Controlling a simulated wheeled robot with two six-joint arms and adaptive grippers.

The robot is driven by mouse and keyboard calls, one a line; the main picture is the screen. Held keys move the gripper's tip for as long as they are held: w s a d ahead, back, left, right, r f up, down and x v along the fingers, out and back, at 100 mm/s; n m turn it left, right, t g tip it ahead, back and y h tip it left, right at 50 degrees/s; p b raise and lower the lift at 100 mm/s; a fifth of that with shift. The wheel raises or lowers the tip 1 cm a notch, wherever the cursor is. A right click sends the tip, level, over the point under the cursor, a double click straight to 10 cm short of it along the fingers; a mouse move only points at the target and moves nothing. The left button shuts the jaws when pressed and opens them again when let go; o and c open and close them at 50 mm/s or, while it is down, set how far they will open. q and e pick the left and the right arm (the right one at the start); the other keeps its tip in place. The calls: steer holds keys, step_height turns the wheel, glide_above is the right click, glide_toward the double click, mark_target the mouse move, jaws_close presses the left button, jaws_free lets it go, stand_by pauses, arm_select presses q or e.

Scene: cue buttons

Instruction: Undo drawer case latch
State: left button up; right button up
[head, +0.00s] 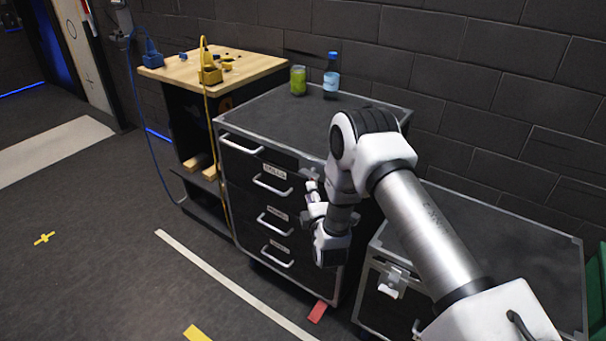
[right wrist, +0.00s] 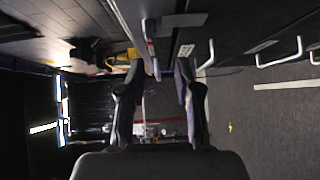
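The black drawer case (head: 228,165) with silver edges stands against the wall, its several drawers shut with white handles on the front. My right arm reaches in from the right, and its gripper (head: 311,186) is at the right side of the case front, near the upper drawers. In the right wrist view the gripper's two fingers (right wrist: 160,72) are apart, with nothing clearly held. A thin pale bar with a reddish part (right wrist: 150,48) lies ahead between the fingertips; it may be the latch, but I cannot tell whether they touch it. My left gripper is out of view.
A green jar (head: 298,81) and a blue bottle (head: 331,76) stand on the case. A wooden-topped bench (head: 255,65) with yellow and blue items is at left. A lower black case (head: 500,235) stands at right. The floor in front is open.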

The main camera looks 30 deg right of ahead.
mark_target(308, 174)
steer(key=x, duration=0.5)
steer(key=r+x, duration=0.1)
steer(key=x, duration=0.2)
steer(key=shift+s+d+p, duration=0.1)
steer(key=shift+d+p, duration=0.25)
jaws_close()
